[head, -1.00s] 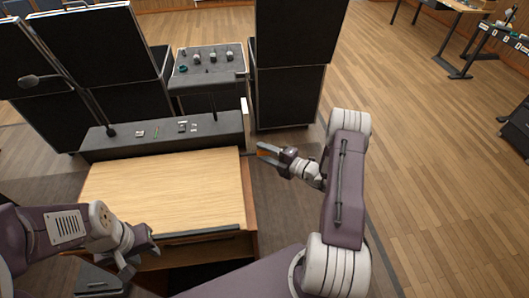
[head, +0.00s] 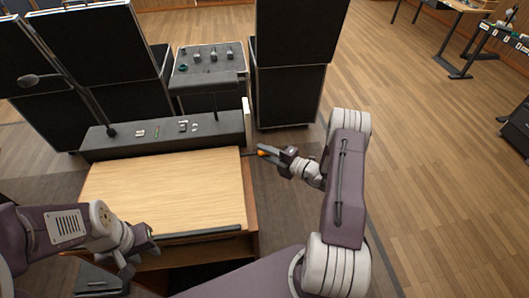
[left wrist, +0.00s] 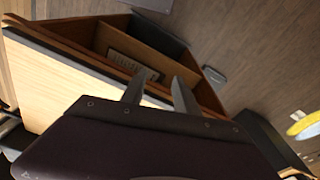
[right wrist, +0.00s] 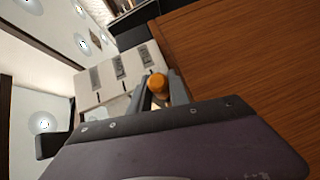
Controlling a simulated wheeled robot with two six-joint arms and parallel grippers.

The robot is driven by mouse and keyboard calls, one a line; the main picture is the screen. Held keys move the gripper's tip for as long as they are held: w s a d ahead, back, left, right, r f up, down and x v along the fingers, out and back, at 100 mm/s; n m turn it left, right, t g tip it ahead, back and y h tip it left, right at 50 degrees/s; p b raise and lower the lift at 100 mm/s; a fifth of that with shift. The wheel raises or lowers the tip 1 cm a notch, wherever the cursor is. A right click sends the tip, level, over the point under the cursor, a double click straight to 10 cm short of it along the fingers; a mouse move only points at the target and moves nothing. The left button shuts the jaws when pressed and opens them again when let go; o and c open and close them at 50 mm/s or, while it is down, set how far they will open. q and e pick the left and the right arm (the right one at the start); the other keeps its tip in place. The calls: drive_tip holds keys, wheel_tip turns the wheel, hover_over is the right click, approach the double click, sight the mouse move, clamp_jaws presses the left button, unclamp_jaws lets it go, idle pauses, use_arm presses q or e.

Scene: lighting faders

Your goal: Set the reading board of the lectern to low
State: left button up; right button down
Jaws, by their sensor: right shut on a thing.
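The lectern's reading board (head: 165,195) is a pale wood panel with a dark lip along its near edge; I cannot tell its exact tilt. It also shows in the left wrist view (left wrist: 60,88). An orange knob (head: 262,152) is at the lectern's right side, near the board's far right corner. My right gripper (head: 268,154) is shut on it; the right wrist view shows the knob (right wrist: 157,83) between the fingertips. My left gripper (head: 143,250) is open and empty at the board's near left, its fingers apart in the left wrist view (left wrist: 158,92).
A dark ledge (head: 165,137) with small items and a gooseneck stem (head: 88,100) stands behind the board. The wooden floor (head: 420,160) to the right is clear.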

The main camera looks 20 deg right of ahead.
idle(0.7)
drive_tip(key=shift+n+t, duration=0.4)
drive_tip(key=r+p, duration=0.1)
drive_tip(key=r, duration=0.2)
drive_tip(key=r+p, duration=0.2)
drive_tip(key=r, duration=0.1)
drive_tip(key=shift+s, duration=0.2)
drive_tip(key=shift+s+a+f, duration=0.1)
drive_tip(key=shift+s+f, duration=0.05)
drive_tip(key=c, duration=1.2)
unclamp_jaws()
drive_tip(key=shift+c, duration=0.2)
